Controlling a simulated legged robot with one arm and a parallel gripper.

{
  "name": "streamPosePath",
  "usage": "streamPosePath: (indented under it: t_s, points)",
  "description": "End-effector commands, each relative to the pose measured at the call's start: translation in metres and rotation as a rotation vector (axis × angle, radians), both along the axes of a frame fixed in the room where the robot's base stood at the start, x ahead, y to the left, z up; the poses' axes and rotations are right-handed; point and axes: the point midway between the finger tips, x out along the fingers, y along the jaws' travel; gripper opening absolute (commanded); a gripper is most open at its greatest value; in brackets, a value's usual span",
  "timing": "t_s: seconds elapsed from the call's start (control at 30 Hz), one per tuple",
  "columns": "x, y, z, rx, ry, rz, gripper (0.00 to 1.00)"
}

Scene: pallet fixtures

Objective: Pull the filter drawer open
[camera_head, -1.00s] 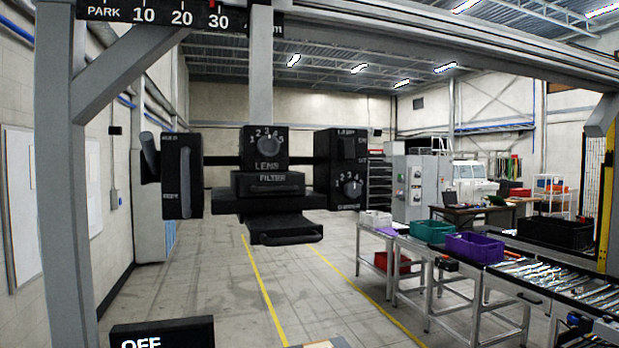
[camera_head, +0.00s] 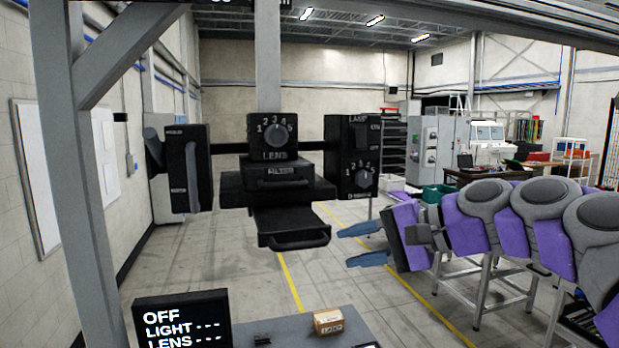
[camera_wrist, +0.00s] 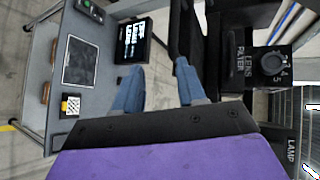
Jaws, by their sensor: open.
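The filter drawer (camera_head: 280,171) is a black drawer labelled FILTER with a bar handle, under the LENS dial (camera_head: 275,135). It looks pushed in. A black lower tray (camera_head: 290,225) with a loop handle juts out below it. My gripper (camera_head: 350,246) is open and empty, its blue-grey fingers pointing left, to the right of the lower tray and lower than the filter drawer. In the wrist view, turned sideways, the fingers of my gripper (camera_wrist: 155,82) are apart, and the FILTER label on the drawer (camera_wrist: 238,62) shows to their right. I see no contact.
A black control box with LAMP switch and dial (camera_head: 352,155) hangs right of the drawer, above my gripper. A lever box (camera_head: 187,168) hangs at left. Below are a display reading OFF (camera_head: 182,322) and a grey table with a small carton (camera_head: 328,320).

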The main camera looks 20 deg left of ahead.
Motion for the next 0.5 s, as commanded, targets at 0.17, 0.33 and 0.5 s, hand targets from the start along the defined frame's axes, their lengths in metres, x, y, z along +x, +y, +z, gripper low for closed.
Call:
streamPosePath:
  t_s: [0.17, 0.33, 0.5]
  points:
    - [0.022, -0.004, 0.037, 0.087, -0.001, -0.019, 0.4]
    - [0.041, -0.012, 0.073, 0.178, -0.007, -0.039, 0.4]
    - [0.053, -0.017, 0.092, 0.232, -0.007, -0.049, 0.4]
